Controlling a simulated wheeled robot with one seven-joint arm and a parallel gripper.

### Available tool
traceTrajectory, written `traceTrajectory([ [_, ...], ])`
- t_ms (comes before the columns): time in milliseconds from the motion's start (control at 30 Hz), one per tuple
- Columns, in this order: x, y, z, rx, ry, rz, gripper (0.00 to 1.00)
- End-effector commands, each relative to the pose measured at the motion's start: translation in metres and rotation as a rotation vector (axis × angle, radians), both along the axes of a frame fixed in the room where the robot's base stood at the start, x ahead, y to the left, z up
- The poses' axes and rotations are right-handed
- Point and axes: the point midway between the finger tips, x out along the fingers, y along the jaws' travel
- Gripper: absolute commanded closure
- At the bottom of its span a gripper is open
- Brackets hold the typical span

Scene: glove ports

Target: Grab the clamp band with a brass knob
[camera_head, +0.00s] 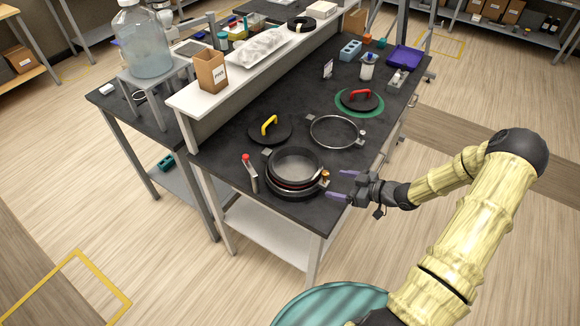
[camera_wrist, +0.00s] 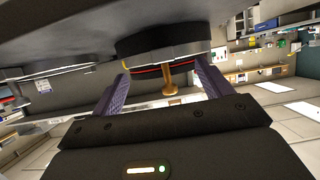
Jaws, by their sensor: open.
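The brass knob (camera_head: 325,175) is on the right side of the clamp band (camera_head: 291,194), at the round dark port ring (camera_head: 294,161) near the table's front corner. A thin red line runs around the ring. My gripper (camera_head: 342,185) is open and empty, just right of the knob, its purple fingers pointing at it. In the wrist view, the brass knob (camera_wrist: 170,88) shows between the open fingers of my gripper (camera_wrist: 162,72), with the dark ring beyond. I cannot tell whether either finger touches the knob. The band's far side is hidden.
Another metal band (camera_head: 333,117) with a pale knob lies behind. A black cover with a yellow handle (camera_head: 269,125) and one with a red handle (camera_head: 360,95) lie on the table. A red-tipped tool (camera_head: 250,173) is left of the ring. A raised shelf (camera_head: 205,103) runs along the back.

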Motion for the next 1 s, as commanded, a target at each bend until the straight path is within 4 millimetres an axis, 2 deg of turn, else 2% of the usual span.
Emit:
traceTrajectory([
  [300,0.015,0.033,-0.010,0.003,0.000,0.001,0.22],
  [400,0.019,0.038,-0.015,0.000,0.000,0.000,0.22],
  [967,0.020,0.039,-0.016,-0.001,-0.001,0.000,0.22],
  [1000,0.020,0.039,-0.016,-0.001,-0.001,0.000,0.30],
])
